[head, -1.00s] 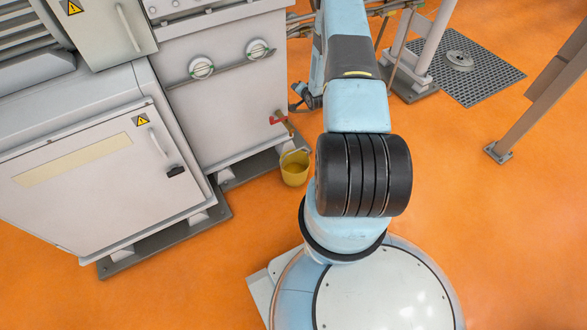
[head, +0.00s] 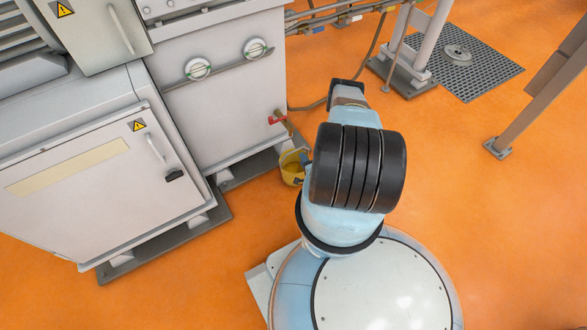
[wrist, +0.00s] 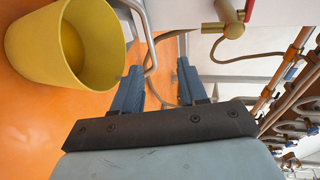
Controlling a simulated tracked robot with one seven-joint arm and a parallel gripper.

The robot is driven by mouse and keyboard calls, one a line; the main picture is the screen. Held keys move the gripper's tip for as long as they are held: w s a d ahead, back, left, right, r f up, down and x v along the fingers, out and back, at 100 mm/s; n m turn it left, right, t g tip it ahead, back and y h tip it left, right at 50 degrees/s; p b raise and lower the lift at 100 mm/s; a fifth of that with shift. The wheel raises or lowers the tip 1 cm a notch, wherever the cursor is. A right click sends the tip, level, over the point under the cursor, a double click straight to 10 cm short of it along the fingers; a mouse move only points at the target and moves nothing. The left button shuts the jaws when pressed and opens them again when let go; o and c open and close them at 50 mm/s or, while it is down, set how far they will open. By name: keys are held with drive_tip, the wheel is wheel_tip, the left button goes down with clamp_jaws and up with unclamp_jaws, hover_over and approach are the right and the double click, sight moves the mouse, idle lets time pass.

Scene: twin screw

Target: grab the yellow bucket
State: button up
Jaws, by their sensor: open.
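The yellow bucket (head: 289,163) stands on the orange floor beside the machine's base in the head view, partly covered by my gripper (head: 303,165). In the wrist view the bucket (wrist: 62,45) fills the upper left, its open mouth facing right. My gripper (wrist: 158,67) is open, with two blue fingers apart and nothing clearly held between them. The left finger is close to the bucket's rim in the picture. A thin grey bar, perhaps the bucket's handle, runs past the left fingertip. I cannot tell whether anything touches.
A tap with a red handle (head: 277,120) sticks out above the bucket, from the grey machine cabinet (head: 225,100). A brass fitting with a hose (wrist: 230,28) shows in the wrist view. Pipes run at the back. Open floor (head: 460,190) lies to the right.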

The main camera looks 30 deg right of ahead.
sight(295, 151)
drive_tip(key=shift+m, duration=0.3)
drive_tip(key=x, duration=0.2)
drive_tip(key=f+x, duration=0.1)
drive_tip(key=x, duration=0.3)
drive_tip(key=shift+w+a+f, duration=0.25)
drive_tip(key=shift+w+f, duration=0.05)
drive_tip(key=x, duration=0.5)
drive_tip(key=shift+w+d+f, duration=0.2)
drive_tip(key=shift+w+f, duration=0.05)
drive_tip(key=shift+c, duration=0.4)
clamp_jaws()
drive_tip(key=shift+s, duration=0.1)
idle(0.4)
